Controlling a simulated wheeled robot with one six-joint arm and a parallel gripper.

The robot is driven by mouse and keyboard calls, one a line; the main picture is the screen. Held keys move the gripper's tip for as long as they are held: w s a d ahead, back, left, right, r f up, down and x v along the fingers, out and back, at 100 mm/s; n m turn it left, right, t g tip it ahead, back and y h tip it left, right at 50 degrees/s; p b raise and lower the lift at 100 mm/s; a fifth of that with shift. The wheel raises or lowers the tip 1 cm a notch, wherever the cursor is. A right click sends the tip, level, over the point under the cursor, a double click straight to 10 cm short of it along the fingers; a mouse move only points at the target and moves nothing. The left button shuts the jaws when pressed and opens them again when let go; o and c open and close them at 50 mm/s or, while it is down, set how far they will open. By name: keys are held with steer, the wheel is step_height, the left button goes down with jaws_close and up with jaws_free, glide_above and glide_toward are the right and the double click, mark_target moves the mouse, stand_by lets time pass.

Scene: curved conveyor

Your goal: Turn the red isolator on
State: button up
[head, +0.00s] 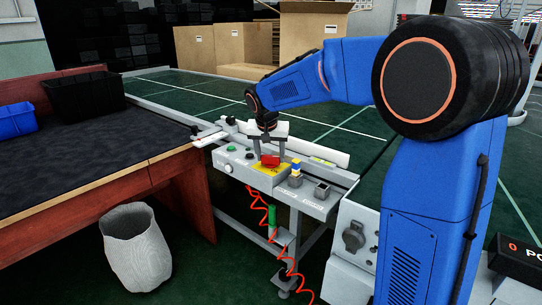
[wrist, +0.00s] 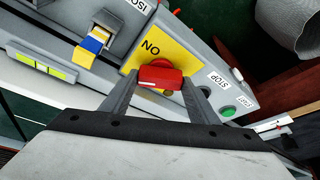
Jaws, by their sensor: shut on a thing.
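The red isolator (head: 270,160) is a rotary handle on a yellow plate (head: 262,170) on the grey control panel. My gripper (head: 268,148) points down onto the isolator from above. In the wrist view my gripper (wrist: 160,80) is shut on the handle, one finger at each end. The rest of the dial under the handle is mostly hidden.
A green button (wrist: 228,112) and a STOP label sit to the right in the wrist view. A blue-and-yellow part (wrist: 95,40) sits in a holder to the left. A wooden bench (head: 80,165), a waste bin (head: 136,245) and red coiled hose (head: 258,200) are near the panel.

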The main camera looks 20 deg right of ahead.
steer(key=m, duration=0.2)
steer(key=m+g+h, duration=0.1)
steer(key=m, duration=0.2)
steer(key=shift+w+a+m+h, duration=0.15)
steer(key=shift+m+h, duration=0.15)
steer(key=shift+g, duration=0.3)
steer(key=o, duration=1)
steer(key=shift+o, duration=0.2)
steer(key=shift+r, duration=0.1)
steer(key=v, duration=1.7)
steer(key=shift+a+r, duration=0.1)
steer(key=shift+a, duration=0.05)
